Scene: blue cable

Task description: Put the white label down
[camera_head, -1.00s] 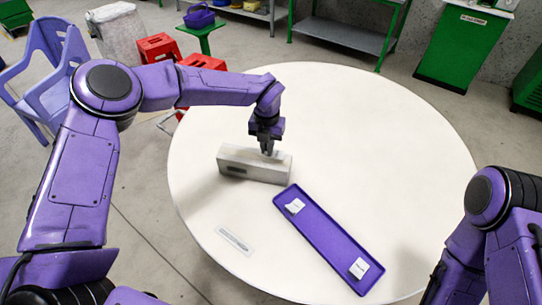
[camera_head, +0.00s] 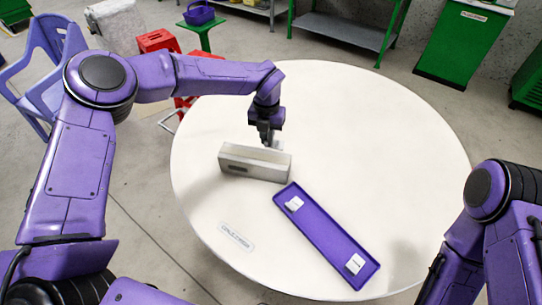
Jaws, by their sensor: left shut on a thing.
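My left gripper (camera_head: 269,139) is just behind the top edge of a grey-beige box (camera_head: 250,163) on the round white table (camera_head: 370,130). It is shut on a small pale piece, seemingly the white label (camera_head: 277,145), partly hidden by the fingers and the box. I cannot tell if the piece touches the table. Two other small white labels lie in a long purple tray (camera_head: 325,237), one near its far end (camera_head: 295,203) and one near its near end (camera_head: 355,264). My right arm shows at the right edge; its gripper is out of view.
A flat printed strip (camera_head: 237,237) lies on the table at the front left. The table's right and back parts are clear. Red stools, a blue chair (camera_head: 45,65), shelves and a green cabinet (camera_head: 463,43) stand beyond the table.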

